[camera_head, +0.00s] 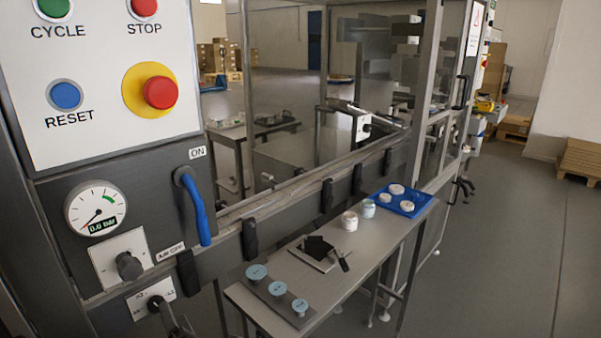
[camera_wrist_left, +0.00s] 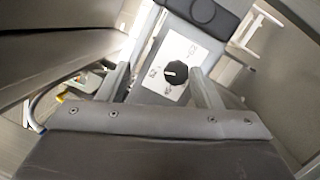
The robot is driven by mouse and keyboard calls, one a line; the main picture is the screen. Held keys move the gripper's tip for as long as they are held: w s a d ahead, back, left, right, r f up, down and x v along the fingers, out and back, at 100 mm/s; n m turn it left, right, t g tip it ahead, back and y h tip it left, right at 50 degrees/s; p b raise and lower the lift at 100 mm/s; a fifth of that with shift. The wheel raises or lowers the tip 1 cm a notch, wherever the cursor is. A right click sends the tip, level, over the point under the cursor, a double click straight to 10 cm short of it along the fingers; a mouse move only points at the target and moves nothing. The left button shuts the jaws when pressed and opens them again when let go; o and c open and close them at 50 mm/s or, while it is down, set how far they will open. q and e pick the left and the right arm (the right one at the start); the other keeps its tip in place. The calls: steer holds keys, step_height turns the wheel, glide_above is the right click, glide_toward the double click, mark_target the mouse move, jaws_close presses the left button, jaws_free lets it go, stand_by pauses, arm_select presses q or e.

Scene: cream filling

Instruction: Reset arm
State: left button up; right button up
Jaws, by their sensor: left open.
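My left gripper (camera_head: 172,316) shows at the bottom left of the head view, close to the lower rotary knob (camera_head: 155,303) on the grey control panel (camera_head: 60,240). In the left wrist view, my left gripper (camera_wrist_left: 160,70) has its two fingers apart. A black knob (camera_wrist_left: 176,73) on a white plate (camera_wrist_left: 168,50) appears between them, with a visible gap on both sides. Contact cannot be judged in the head view. My right gripper is in neither view.
The panel also carries an upper knob (camera_head: 129,265), a pressure gauge (camera_head: 96,208), a blue-handled lever (camera_head: 195,207) and a red emergency button (camera_head: 160,92). A narrow table (camera_head: 335,285) with jars and a blue tray (camera_head: 422,207) stands to the right. Open floor lies beyond.

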arm_select(q)
steer(key=s+d+f+m+h, duration=0.2)
steer(key=s+d+m+h, duration=0.25)
steer(key=m+h, duration=0.55)
steer(key=s+d+f+m+h, duration=0.2)
steer(key=s+d+m+h, duration=0.3)
steer(key=m, duration=1)
steer(key=s+a+f+m+g+y, duration=0.1)
steer(key=s+a+f+m+g, duration=0.2)
steer(key=s, duration=0.4)
steer(key=s+a+f+g+y, duration=0.2)
steer(key=s+a+g, duration=0.3)
steer(key=s, duration=0.2)
steer(key=s+a+f+m+g+y, duration=0.1)
steer(key=s+a+f+m+g, duration=0.2)
steer(key=s, duration=0.5)
step_height(320, 180, down, 24)
steer(key=a+n+g, duration=0.1)
steer(key=a+g, duration=0.1)
steer(key=s+d+f+g, duration=0.1)
steer(key=s+f, duration=1.3)
steer(key=f, duration=0.1)
steer(key=shift+s+d+f, duration=0.3)
steer(key=shift+f, duration=0.05)
